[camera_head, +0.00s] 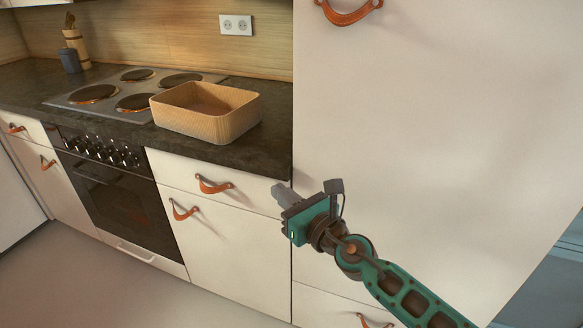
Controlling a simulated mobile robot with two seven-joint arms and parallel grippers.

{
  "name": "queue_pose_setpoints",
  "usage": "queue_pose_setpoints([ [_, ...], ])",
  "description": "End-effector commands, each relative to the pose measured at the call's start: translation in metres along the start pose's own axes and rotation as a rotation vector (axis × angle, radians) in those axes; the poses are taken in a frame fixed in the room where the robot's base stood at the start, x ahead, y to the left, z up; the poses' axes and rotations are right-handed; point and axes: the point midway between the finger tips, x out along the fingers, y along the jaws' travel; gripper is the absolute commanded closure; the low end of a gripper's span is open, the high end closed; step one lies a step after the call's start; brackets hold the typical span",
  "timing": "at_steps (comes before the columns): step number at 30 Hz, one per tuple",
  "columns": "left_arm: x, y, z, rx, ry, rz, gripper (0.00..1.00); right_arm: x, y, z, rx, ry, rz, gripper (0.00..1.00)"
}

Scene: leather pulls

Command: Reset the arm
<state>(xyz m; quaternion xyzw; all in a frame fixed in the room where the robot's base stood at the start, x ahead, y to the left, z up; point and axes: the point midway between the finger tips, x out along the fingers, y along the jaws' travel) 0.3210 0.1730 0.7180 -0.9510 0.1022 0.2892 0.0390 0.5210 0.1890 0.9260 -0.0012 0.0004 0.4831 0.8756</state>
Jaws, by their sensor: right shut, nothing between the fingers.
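My right gripper (281,193) is in the camera_head view, at the end of my green and dark arm that comes in from the lower right. It is shut and empty. It is in front of the white cabinet fronts, near the edge between the lower drawers and the tall cabinet (430,110). It appears to the right of the upper drawer's leather pull (214,186) and apart from it. My left gripper is not in view.
A tan open box (240,121) stands on the dark countertop (265,152) beside the hob (112,103). An oven (118,205) is below the hob. Other leather pulls hang on the lower door (183,212) and the tall cabinet (348,16). The floor (130,290) at lower left is clear.

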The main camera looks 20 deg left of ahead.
Motion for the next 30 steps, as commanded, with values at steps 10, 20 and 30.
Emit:
queue_pose_setpoints([
  [10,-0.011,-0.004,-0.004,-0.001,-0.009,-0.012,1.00,-0.013,0.022,-0.001,0.000,0.001,-0.001,1.00],
  [20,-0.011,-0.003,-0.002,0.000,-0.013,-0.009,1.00,-0.058,-0.015,0.027,0.642,-0.223,-0.281,1.00],
  [30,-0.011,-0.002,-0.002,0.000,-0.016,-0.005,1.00,-0.266,-0.092,-0.055,1.969,-0.726,-1.066,1.00],
])
